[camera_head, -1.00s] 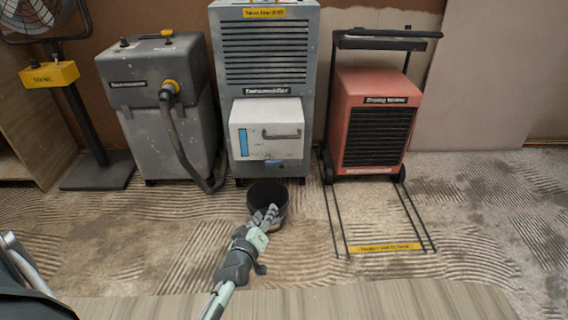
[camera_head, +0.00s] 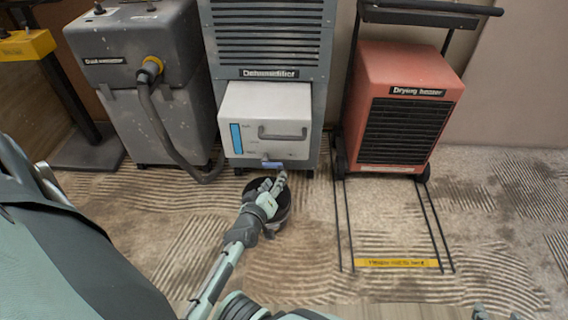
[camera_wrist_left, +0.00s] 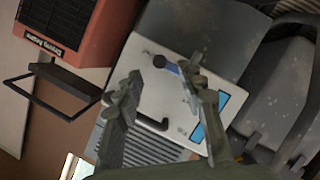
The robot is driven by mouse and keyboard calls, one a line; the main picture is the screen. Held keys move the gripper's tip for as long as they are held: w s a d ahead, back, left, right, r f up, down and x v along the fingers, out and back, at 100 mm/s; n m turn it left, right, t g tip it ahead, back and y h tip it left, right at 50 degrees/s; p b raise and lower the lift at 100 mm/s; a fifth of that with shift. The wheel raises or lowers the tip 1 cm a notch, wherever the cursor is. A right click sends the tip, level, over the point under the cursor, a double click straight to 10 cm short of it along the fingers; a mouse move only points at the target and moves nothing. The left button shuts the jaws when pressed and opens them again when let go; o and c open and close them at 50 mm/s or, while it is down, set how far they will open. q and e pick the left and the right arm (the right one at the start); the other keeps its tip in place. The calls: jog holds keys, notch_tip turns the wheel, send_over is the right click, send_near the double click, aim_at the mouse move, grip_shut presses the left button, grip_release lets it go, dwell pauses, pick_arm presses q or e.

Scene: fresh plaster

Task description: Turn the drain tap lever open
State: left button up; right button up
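The drain tap's blue lever (camera_head: 272,164) sits low on the front of the grey dehumidifier (camera_head: 268,47), just under its white tank box (camera_head: 264,113). My left gripper (camera_head: 275,182) is just below and in front of the lever. Small grey tips at the lower right edge may be my right gripper (camera_head: 497,314), mostly out of frame.
A black bucket (camera_head: 284,218) stands on the floor below the tap, partly behind my left gripper. A grey machine with a hose (camera_head: 160,120) is on the left. A red drying heater (camera_head: 402,105) with a low floor frame is on the right. Ridged floor lies around.

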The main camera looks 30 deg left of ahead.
aim_at(280, 171)
pick_arm(q)
jog(key=b+x, duration=0.4)
jog(key=x, duration=0.3)
jog(key=shift+w, duration=0.1)
jog(key=shift+w+f+b, duration=0.1)
jog(key=shift+b, duration=0.2)
pick_arm(e)
jog(key=w+a+r+t+y, duration=0.1)
jog(key=a+r+t+y, duration=0.2)
jog(key=r, duration=0.7)
jog(key=w+a+r+t+y, duration=0.2)
jog(key=a+r+t+y, duration=0.2)
jog(key=a+r+t, duration=0.4)
notch_tip(280, 171, up, 2)
jog(key=shift+a+r+n, duration=0.25)
jog(key=shift+a+n, duration=0.15)
jog(key=shift+a, duration=0.05)
